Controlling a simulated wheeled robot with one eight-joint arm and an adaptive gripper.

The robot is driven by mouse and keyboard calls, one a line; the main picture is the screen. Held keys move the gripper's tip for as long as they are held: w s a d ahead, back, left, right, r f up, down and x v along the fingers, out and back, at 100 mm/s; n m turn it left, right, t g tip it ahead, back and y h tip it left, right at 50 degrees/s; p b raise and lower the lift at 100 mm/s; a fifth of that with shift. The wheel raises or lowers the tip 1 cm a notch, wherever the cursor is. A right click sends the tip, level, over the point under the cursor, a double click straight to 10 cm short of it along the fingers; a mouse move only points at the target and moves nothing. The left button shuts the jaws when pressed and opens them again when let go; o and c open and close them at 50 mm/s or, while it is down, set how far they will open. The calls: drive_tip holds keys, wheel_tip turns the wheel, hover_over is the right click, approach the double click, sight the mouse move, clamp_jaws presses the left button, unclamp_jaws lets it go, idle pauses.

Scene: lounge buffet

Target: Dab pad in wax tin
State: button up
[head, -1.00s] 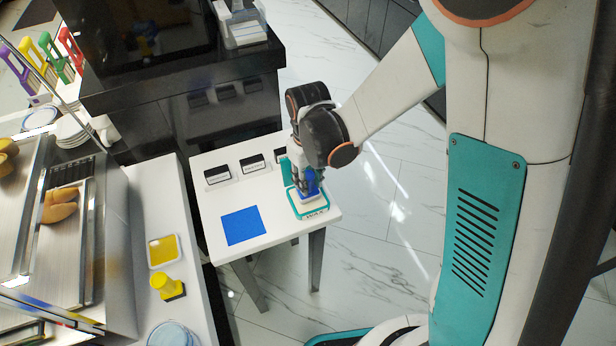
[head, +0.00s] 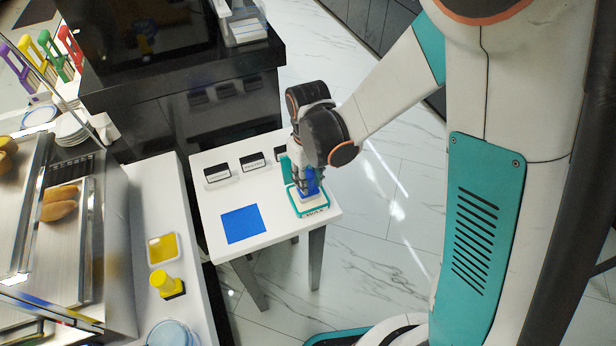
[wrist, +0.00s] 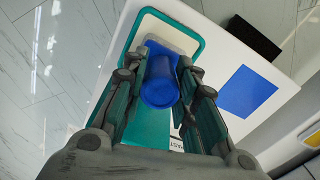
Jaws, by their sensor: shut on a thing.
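My gripper (head: 307,180) is shut on a blue pad (head: 311,183) by its round handle, which also shows between the fingers in the wrist view (wrist: 160,82). The wax tin (head: 313,212) is a shallow teal-rimmed tray with a pale inside, at the right front corner of the small white table. Its rim also shows in the wrist view (wrist: 202,46). The pad is upright over the tin, at or very close to its surface; whether its underside touches is hidden. A teal lid-like piece stands behind the gripper.
A flat blue square (head: 243,224) lies left of the tin on the white table (head: 212,205). Small black-and-white cards (head: 252,163) stand along the back. On the left counter are a yellow tray (head: 163,249) and a yellow-handled piece (head: 166,284).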

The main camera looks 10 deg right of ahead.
drive_tip(key=shift+f+b, duration=0.4)
drive_tip(key=shift+b, duration=0.05)
idle(1.6)
drive_tip(key=shift+r+p, duration=2.35)
drive_tip(key=shift+r, duration=1.15)
